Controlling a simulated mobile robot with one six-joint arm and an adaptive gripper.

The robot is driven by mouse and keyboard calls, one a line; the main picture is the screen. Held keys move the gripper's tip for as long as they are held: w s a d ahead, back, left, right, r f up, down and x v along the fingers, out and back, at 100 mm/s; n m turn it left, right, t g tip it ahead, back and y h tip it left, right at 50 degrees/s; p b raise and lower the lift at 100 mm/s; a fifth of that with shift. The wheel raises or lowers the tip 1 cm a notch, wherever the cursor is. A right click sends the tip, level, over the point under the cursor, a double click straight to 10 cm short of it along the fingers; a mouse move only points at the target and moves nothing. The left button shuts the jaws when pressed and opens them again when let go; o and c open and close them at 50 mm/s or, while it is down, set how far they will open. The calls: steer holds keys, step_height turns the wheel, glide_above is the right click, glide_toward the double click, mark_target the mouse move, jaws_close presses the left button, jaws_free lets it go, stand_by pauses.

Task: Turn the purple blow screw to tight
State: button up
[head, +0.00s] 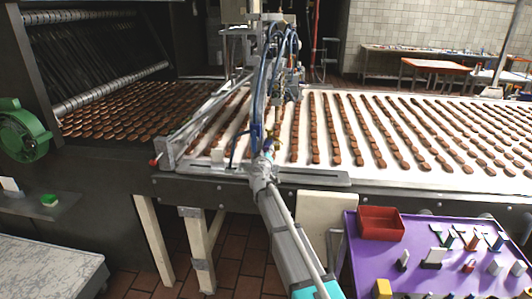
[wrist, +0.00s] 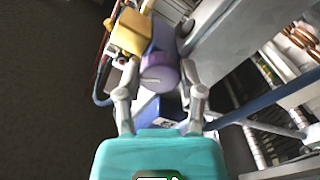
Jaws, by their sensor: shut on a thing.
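The purple blow screw (wrist: 160,74) is a round knob with a pale slot line across its face, in the upper middle of the wrist view. The knob is hidden or too small to make out there.
Rows of brown biscuits lie on the white conveyor (head: 450,176) to the right. Blue hoses (head: 262,85) hang above my gripper. A metal rail (head: 290,177) runs along the near edge. A purple tool table (head: 362,262) with a red bin (head: 381,222) stands at front right.

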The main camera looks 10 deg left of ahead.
steer(key=m, duration=0.4)
steer(key=shift+m, duration=0.4)
steer(key=o, duration=0.9)
steer(key=shift+s, duration=0.15)
steer(key=s, duration=1.1)
steer(key=shift+s+a, duration=0.2)
steer(key=shift+s, duration=0.2)
steer(key=shift+d, duration=0.1)
